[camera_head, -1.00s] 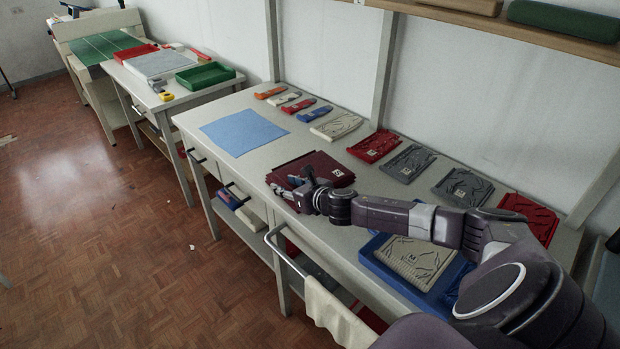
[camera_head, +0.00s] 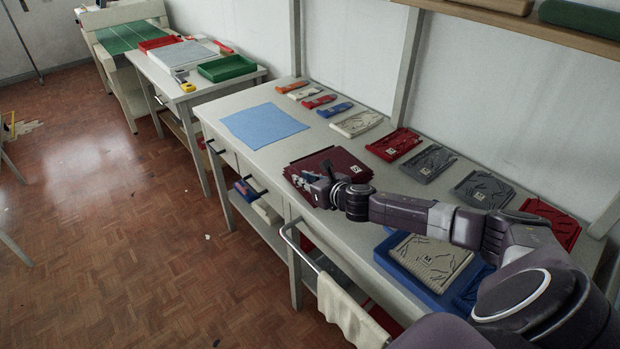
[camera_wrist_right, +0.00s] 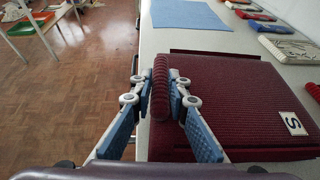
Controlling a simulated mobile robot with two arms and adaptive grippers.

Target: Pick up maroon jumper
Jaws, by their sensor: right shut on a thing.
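The maroon jumper (camera_head: 335,160) lies folded on the table, with a white size label near one edge. It also shows in the right wrist view (camera_wrist_right: 230,105), where the label reads S. My right gripper (camera_head: 312,183) is at the jumper's front edge. In the right wrist view my right gripper (camera_wrist_right: 163,90) has its blue pads on either side of a maroon fold, shut on it. Most of the jumper appears flat on the table. My left gripper is not in view.
A blue cloth (camera_head: 263,126) lies flat beyond the jumper. A towel (camera_head: 348,315) hangs on the front rail.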

